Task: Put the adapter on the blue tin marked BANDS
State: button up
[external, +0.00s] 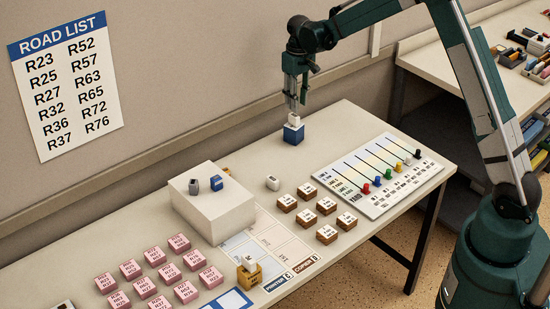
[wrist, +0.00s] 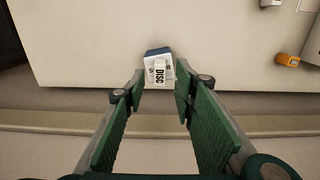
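A small white block (wrist: 160,72) marked DISC is at the top of a blue tin in the wrist view. I cannot tell if this block is the adapter. The blue tin (external: 293,136) stands alone near the back of the table, and its blue side also shows in the wrist view (wrist: 157,51). Its own marking is not readable. My gripper (external: 294,111) points down just above the tin. In the wrist view its fingers (wrist: 160,76) are apart, on either side of the white block, with gaps showing.
A white box (external: 210,212) carries a grey item (external: 193,186) and a small blue item (external: 216,181). A whitish block (external: 272,183) lies right of it. Several brown blocks (external: 327,206), pink blocks (external: 170,273) and a slider board (external: 408,190) occupy the table. The table around the tin is clear.

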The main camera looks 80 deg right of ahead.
aim_at(297, 118)
jog(key=shift+r, duration=2.35)
jog(key=shift+a, duration=0.1)
jog(key=a+r+n+t, duration=0.1)
jog(key=a+r, duration=0.5)
jog(key=a, duration=0.6)
jog(key=a+r+n+t+h, duration=0.1)
jog(key=a+r+n, duration=0.1)
jog(key=a+r, duration=0.75)
jog(key=a+r+n+t, duration=0.1)
jog(key=a+r, duration=0.3)
jog(key=a, duration=1.1)
jog(key=s+a+r+n+t, duration=0.1)
jog(key=s+a, duration=0.3)
jog(key=a, duration=0.4)
jog(key=s+a+r+n+t, duration=0.1)
jog(key=s+a+r, duration=0.15)
jog(key=a, duration=0.55)
jog(key=s+a+f+n+t+y, duration=0.1)
jog(key=s+a+f+n+t, duration=0.1)
jog(key=s+a, duration=1.1)
jog(key=shift+s+a+f+n, duration=0.3)
jog(key=shift+a+f+n, duration=0.2)
jog(key=shift+f, duration=0.9)
jog(key=shift+f, duration=0.1)
